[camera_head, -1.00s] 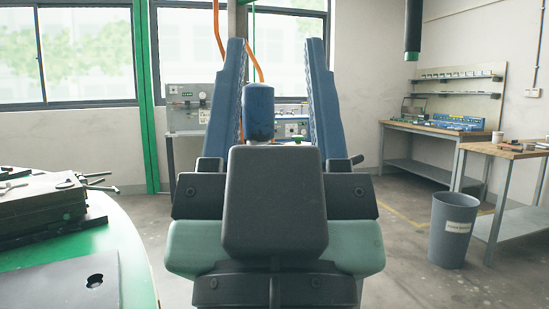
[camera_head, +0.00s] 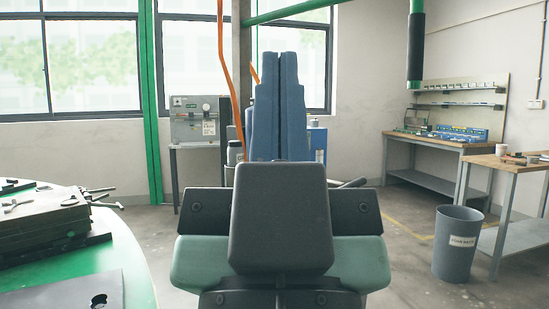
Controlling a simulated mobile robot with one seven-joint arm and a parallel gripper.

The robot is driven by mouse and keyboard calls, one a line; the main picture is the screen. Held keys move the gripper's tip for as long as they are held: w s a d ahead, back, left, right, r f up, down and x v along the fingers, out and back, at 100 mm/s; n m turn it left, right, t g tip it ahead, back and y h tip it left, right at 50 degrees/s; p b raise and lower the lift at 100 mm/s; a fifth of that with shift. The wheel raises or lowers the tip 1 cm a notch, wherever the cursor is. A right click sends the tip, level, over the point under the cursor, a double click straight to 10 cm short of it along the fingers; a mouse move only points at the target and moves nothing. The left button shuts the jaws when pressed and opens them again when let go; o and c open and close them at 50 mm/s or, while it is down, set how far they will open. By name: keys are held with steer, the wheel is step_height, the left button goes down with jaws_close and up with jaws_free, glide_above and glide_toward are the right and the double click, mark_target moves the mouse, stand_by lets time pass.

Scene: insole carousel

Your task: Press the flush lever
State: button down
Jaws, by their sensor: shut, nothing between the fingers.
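My gripper (camera_head: 279,60) is in the middle of the head view, pointing up and away. Its two long blue fingers are shut against each other, with nothing between them. A dark bar-like handle (camera_head: 352,183) shows just right of the gripper's base; I cannot tell whether it is the flush lever or a part of my gripper. Blue and grey equipment (camera_head: 318,142) stands behind the fingers and is mostly hidden by them. No other flush lever can be made out, and no contact with one is visible.
A green round table (camera_head: 130,262) with dark stacked plates (camera_head: 50,225) is at the near left. A grey panel stand (camera_head: 195,120) is at the back. A grey bin (camera_head: 458,243) and workbenches (camera_head: 440,140) are at right. Floor between gripper and bin is clear.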

step_height(320, 180, up, 28)
steer(key=p, duration=2.6)
steer(key=shift+a, duration=0.1)
